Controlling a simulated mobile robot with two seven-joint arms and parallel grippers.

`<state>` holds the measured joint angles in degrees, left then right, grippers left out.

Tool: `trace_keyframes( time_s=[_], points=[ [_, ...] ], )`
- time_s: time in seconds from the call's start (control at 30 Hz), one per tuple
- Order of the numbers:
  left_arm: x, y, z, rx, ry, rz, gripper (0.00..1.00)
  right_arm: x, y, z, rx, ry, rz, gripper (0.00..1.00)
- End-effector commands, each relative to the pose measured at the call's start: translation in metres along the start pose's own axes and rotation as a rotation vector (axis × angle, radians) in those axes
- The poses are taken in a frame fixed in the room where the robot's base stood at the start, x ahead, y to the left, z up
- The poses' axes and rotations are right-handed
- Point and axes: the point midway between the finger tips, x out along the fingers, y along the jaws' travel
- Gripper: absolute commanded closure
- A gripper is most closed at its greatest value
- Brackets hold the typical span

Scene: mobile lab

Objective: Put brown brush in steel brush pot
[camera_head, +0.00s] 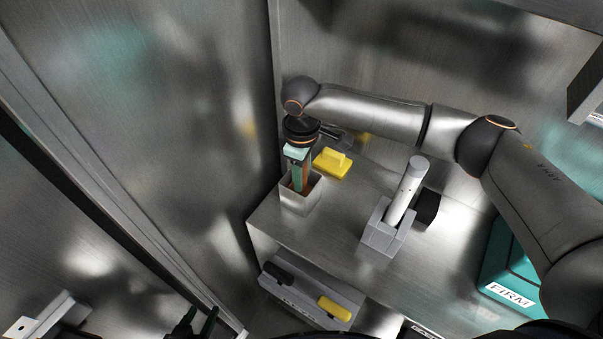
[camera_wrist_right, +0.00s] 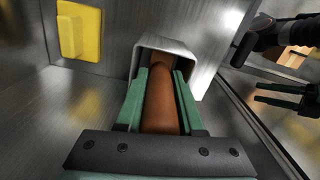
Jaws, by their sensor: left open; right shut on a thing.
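The brown brush (camera_wrist_right: 161,105) is a rounded brown shaft between the green fingers of my right gripper (camera_wrist_right: 163,85), which is shut on it. In the head view my right gripper (camera_head: 300,172) points down over the steel brush pot (camera_head: 300,201), a square open box at the table's back left corner. The brush (camera_head: 305,178) shows as a thin brown strip. In the wrist view, the brush and fingertips reach into the mouth of the pot (camera_wrist_right: 187,46); the brush's lower end is hidden inside. My left gripper (camera_head: 201,322) is open and empty at the bottom edge.
A grey holder (camera_head: 388,238) with a white cylindrical tool (camera_head: 407,187) stands to the right. A teal case (camera_head: 512,270) is further right. A steel wall (camera_head: 180,110) rises close left of the pot.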

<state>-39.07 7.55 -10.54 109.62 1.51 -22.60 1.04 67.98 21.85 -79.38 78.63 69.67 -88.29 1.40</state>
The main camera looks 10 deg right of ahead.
Motion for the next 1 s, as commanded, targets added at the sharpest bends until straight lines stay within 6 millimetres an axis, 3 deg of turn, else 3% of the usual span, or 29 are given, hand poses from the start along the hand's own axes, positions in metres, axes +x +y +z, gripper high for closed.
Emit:
trace_keyframes(
  time_s=[0.33, 0.37, 0.43, 0.77, 1.0],
  points=[
    [0.0, 0.0, -0.002, 0.0, 0.002, 0.0, 0.5, 0.003, 0.0, -0.001, 0.0, 0.002, 0.0, 1.0],
    [0.0, 0.0, -0.002, 0.0, 0.003, 0.0, 0.5, 0.003, 0.0, -0.001, 0.0, 0.002, 0.0, 0.6],
    [0.0, 0.0, -0.002, 0.0, 0.003, 0.0, 0.5, 0.003, 0.0, -0.001, 0.0, 0.002, 0.001, 0.52],
    [0.001, 0.0, -0.002, 0.0, 0.004, 0.0, 0.5, 0.0, 0.0, -0.001, 0.0, 0.003, 0.002, 0.51],
    [0.0, 0.0, -0.003, 0.0, 0.005, 0.0, 0.5, -0.04, 0.001, -0.002, 0.0, 0.006, 0.002, 0.51]
  ],
)
